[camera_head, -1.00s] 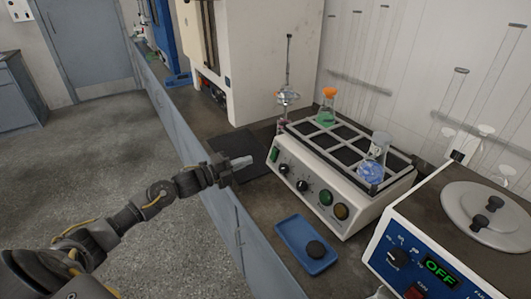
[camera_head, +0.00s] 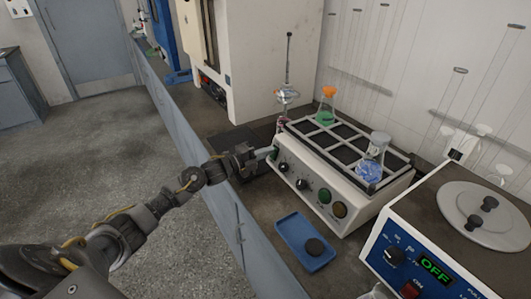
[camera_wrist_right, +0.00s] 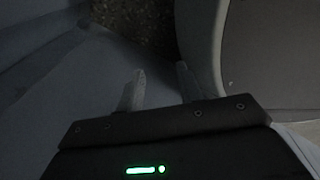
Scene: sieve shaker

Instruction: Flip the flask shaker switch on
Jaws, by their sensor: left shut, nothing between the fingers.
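The flask shaker (camera_head: 322,188) is a cream box on the bench, with several knobs on its sloping front panel. Its grey rack (camera_head: 345,132) on top holds a flask of green liquid with an orange stopper (camera_head: 327,112) and a flask of blue liquid (camera_head: 370,166). My left gripper (camera_head: 265,154) is shut and empty, its fingertips at the left end of the panel. My right gripper (camera_wrist_right: 160,72) is open and empty in the right wrist view.
A blue tray (camera_head: 292,236) with a dark round piece lies in front of the shaker. A blue-fronted device (camera_head: 405,262) with a display reading OFF stands at the right. A dark mat (camera_head: 233,138) and a glass apparatus (camera_head: 287,95) are left of and behind the shaker.

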